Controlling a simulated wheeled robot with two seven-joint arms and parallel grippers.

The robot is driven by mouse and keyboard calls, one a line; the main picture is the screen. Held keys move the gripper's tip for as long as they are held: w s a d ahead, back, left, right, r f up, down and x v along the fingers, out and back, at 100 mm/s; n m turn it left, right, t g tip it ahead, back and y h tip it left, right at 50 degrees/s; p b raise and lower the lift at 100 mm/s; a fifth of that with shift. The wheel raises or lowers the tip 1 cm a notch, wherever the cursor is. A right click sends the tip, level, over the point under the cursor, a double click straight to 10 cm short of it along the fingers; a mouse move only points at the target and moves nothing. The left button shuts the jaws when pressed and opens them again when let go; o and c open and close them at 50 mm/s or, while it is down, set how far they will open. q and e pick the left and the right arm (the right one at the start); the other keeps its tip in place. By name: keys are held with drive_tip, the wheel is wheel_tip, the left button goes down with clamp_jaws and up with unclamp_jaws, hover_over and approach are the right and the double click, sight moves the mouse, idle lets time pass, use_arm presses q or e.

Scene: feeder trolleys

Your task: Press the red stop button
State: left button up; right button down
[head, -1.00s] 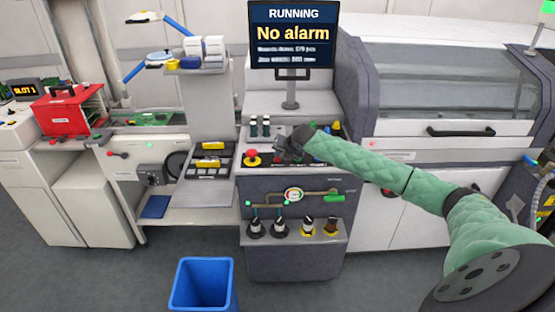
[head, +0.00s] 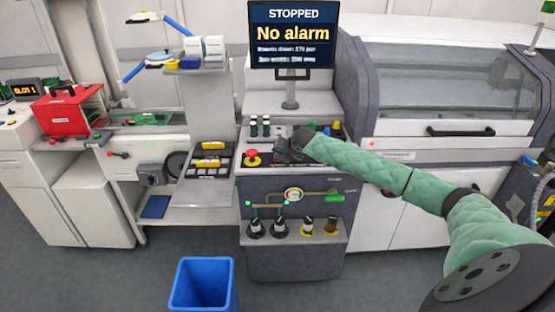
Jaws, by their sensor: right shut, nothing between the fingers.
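A red mushroom button (head: 252,155) on a yellow base sits at the left front of the control panel in the head view. My right gripper (head: 281,155) is shut and empty, low over the panel just right of this button and apart from it in the picture. The gripper hides the part of the panel under it, so I cannot see whether its tips touch a control there. The screen (head: 292,35) above reads "STOPPED" and "No alarm". My left gripper is not in view.
A gauge (head: 293,194) and several knobs are below on the front. A blue bin (head: 203,285) stands on the floor. A red case (head: 67,110) is at the left.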

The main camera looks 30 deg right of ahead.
sight(279, 161)
idle(0.3)
drive_tip(key=shift+r+p, duration=0.75)
drive_tip(key=shift+r, duration=0.05)
drive_tip(key=shift+r+p, duration=1.95)
drive_tip(key=shift+r, duration=0.6)
